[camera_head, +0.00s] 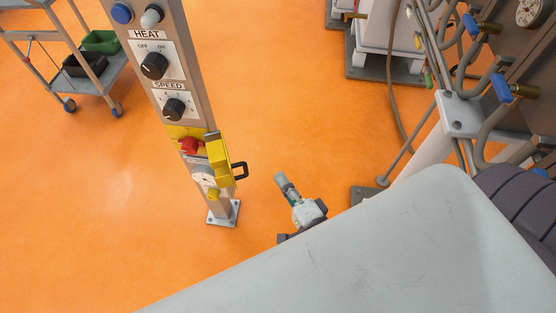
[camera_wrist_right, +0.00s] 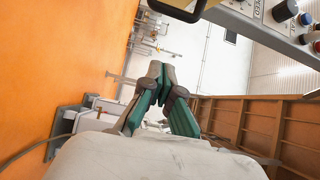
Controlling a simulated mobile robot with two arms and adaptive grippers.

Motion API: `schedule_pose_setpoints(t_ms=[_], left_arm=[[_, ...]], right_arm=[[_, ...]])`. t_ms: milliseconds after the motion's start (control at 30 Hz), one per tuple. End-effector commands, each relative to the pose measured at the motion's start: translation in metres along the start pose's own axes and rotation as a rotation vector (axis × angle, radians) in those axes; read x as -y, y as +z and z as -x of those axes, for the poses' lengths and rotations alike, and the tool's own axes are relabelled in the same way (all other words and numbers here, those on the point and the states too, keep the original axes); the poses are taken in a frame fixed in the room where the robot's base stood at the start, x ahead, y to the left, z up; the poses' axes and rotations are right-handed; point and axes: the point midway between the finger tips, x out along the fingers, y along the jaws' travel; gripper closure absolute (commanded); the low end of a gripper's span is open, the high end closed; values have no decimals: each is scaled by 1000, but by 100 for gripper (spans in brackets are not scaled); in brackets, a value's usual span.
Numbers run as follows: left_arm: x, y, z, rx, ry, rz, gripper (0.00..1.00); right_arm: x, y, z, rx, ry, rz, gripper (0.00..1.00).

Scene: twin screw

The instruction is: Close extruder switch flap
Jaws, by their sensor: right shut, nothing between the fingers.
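The yellow switch flap (camera_head: 219,160) is on the grey control post (camera_head: 179,90), below the HEAT and SPEED knobs. It stands out from the post at its right side, with a dark handle (camera_head: 239,171) on its outer edge. A red switch (camera_head: 190,146) shows uncovered beside it, so the flap looks open. My right gripper (camera_head: 281,180) is right of and slightly below the handle, apart from it. In the right wrist view its fingers (camera_wrist_right: 160,75) are shut with nothing between them. A yellow and black edge (camera_wrist_right: 180,8) shows at the top there. My left gripper is out of view.
A machine with pipes and blue-handled valves (camera_head: 512,88) stands at the right. A trolley with a green bin (camera_head: 101,41) is at the upper left. The orange floor around the post's base plate (camera_head: 224,213) is clear.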

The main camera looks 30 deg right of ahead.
Motion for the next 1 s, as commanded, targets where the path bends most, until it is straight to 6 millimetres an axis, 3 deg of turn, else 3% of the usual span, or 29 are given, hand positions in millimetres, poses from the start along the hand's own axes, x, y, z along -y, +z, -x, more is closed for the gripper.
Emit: schedule_pose_setpoints(t_ms=[367,600,1000], left_arm=[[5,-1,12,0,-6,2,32],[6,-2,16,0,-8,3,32],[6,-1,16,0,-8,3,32]], right_arm=[[2,0,-82,0,-3,2,100],[0,32,-66,1,1,2,100],[-1,38,-64,1,1,5,100]])
